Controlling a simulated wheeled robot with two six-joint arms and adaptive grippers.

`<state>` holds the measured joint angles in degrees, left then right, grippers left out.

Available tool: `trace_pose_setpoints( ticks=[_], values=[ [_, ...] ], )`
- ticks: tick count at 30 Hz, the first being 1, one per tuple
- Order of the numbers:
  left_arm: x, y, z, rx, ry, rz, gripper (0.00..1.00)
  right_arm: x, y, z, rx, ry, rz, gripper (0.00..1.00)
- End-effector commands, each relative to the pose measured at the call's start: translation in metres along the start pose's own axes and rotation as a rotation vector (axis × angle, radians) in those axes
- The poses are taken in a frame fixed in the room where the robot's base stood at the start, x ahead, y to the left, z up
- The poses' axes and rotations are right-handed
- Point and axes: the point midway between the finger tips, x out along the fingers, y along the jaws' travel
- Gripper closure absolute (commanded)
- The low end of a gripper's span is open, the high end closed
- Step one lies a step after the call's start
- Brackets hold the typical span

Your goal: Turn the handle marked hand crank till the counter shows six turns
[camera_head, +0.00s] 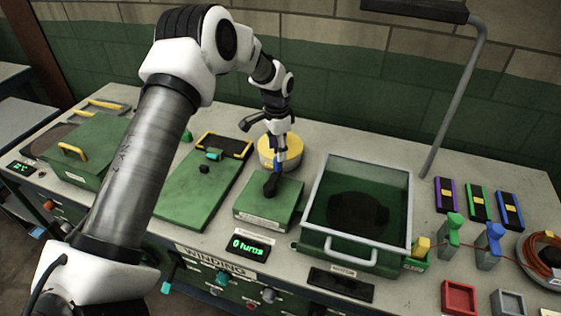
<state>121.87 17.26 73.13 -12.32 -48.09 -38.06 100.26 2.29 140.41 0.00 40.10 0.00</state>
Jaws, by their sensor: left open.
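The counter (250,246) on the bench front reads "0 turns" in green digits. Behind it sits a green box (258,209) with a small white label too small to read. A dark upright handle (270,187) stands on top of this box. My left gripper (279,150) hangs down from above, open, just over and behind the handle. I cannot tell whether its fingers touch the handle. A yellow round drum (266,160) is behind the gripper, partly hidden by it. My right gripper is out of view.
A clear-walled green bin (353,250) with a front handle stands right of the box. A flat green board (180,200) lies to the left. Further right are coloured blocks (479,203), a red tray (459,297) and a cable coil (546,262). A grey lamp post (458,95) rises behind.

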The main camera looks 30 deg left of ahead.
Motion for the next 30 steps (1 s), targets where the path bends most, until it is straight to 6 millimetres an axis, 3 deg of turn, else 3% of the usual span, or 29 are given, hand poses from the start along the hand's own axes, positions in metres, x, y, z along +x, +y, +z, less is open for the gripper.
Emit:
trace_pose_setpoints(
  ticks=[3,9,17,21,22,30],
  values=[
    [0.021,0.001,0.001,-0.001,-0.003,0.002,0.46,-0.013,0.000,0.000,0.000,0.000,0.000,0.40],
    [0.052,0.000,0.000,-0.001,-0.001,0.000,0.46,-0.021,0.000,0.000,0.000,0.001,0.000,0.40],
    [0.057,0.000,0.000,-0.001,0.000,0.000,0.46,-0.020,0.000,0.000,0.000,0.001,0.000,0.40],
    [0.057,0.001,0.000,-0.001,0.000,0.000,0.92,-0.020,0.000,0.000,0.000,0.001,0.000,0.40],
    [0.057,0.001,0.000,-0.001,0.000,0.000,1.00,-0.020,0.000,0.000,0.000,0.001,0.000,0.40],
    [0.058,0.001,0.000,0.004,-0.001,0.001,1.00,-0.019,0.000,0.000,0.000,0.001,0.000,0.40]
  ],
)
